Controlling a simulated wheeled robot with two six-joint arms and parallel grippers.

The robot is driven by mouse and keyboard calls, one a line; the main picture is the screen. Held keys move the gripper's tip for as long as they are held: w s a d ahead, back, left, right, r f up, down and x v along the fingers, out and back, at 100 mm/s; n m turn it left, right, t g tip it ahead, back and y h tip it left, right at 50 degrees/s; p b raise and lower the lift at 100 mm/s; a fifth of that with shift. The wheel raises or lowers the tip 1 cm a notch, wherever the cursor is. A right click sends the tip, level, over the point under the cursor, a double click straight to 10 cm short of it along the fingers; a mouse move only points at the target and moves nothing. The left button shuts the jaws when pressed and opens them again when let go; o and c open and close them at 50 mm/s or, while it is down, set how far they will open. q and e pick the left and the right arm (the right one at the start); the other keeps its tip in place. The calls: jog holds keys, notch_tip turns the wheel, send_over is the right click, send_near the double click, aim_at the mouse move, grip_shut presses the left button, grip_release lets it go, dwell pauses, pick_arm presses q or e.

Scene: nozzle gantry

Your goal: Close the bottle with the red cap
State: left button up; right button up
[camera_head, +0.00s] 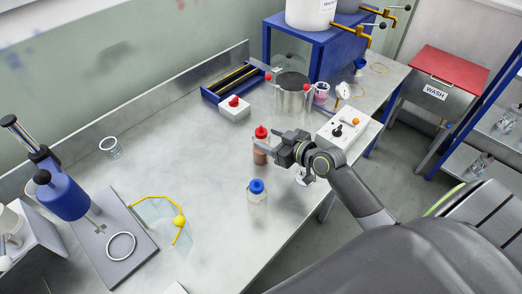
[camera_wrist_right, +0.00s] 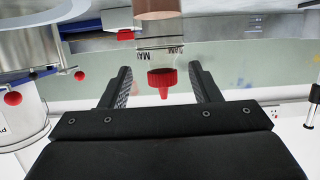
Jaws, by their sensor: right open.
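A small bottle (camera_head: 260,156) with brownish contents stands on the metal bench. A red pointed cap (camera_head: 261,132) sits at its top; I cannot tell how tightly. My right gripper (camera_head: 276,147) is open, just right of the bottle at about its upper part. In the right wrist view the picture is upside down: the red cap (camera_wrist_right: 162,80) shows between the two open fingers (camera_wrist_right: 160,72), with the bottle (camera_wrist_right: 158,32) above it. Neither finger clearly touches it. My left gripper is out of view.
A blue-capped bottle (camera_head: 257,192) stands close in front. Behind are a steel pot (camera_head: 293,97), a white box with a red knob (camera_head: 235,108) and a white switch box (camera_head: 343,128). A yellow-handled clear sheet (camera_head: 160,222) lies left.

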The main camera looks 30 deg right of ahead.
aim_at(257, 134)
jog(key=shift+w+a, duration=0.1)
jog(key=shift+w, duration=0.15)
jog(key=b+x, duration=0.1)
jog(key=x, duration=0.4)
jog(key=shift+w+a, duration=0.1)
jog(key=shift+r, duration=0.1)
grip_shut()
dwell(0.4)
